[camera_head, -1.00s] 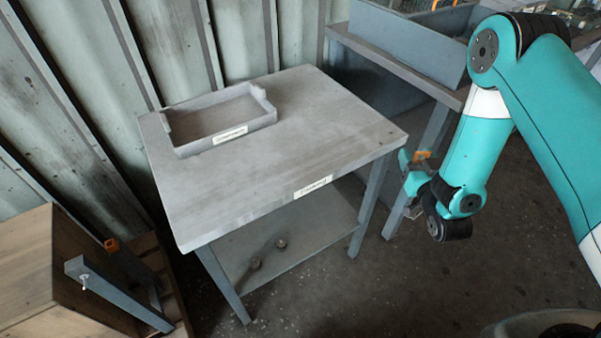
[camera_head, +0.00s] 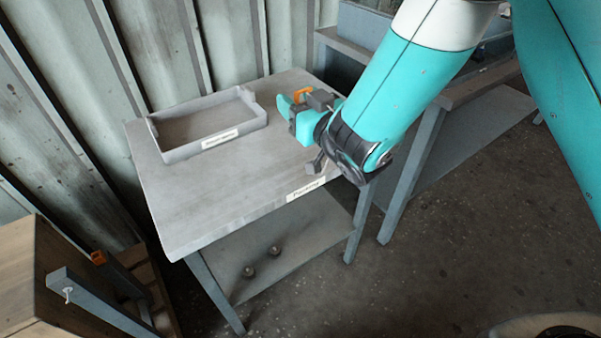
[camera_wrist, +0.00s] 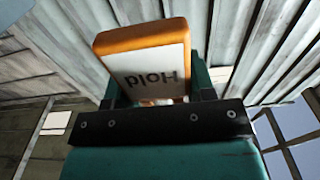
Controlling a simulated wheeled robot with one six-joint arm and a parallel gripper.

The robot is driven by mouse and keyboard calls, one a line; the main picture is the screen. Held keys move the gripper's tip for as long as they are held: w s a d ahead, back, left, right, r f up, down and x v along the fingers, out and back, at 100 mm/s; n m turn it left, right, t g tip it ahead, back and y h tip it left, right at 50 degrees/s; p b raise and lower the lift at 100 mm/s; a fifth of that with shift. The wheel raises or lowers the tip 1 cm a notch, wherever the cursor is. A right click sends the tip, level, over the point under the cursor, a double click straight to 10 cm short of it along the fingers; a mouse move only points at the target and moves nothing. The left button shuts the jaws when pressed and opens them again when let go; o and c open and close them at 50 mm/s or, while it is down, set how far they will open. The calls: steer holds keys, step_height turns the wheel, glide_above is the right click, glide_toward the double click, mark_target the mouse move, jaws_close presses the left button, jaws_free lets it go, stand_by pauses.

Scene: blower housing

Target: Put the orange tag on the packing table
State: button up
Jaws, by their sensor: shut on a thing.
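The orange tag (camera_head: 303,94) is in my gripper (camera_head: 297,108), above the right back part of the grey packing table (camera_head: 215,205). In the wrist view the tag (camera_wrist: 150,62) is a block with an orange edge and a white face reading "Hold", upside down. The teal fingers of my gripper (camera_wrist: 155,92) are shut on it, one at each side. Its lower end is hidden behind a dark bar. The table has a white label on its front edge. I cannot tell how high the tag is above the top.
A shallow grey tray (camera_head: 185,148) with a white label stands at the table's back left. The table's front left is clear. A second bench (camera_head: 470,85) is at the right. A wooden box (camera_head: 25,270) and a metal post with an orange piece (camera_head: 98,258) are at lower left.

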steer(key=shift+f+b, duration=4.8)
steer(key=shift+f, duration=2.35)
steer(key=shift+f, duration=0.2)
steer(key=o, duration=1.1)
steer(key=shift+r, duration=0.1)
steer(key=shift+r, duration=0.25)
steer(key=shift+p+v, duration=0.3)
steer(key=shift+v, duration=5.65)
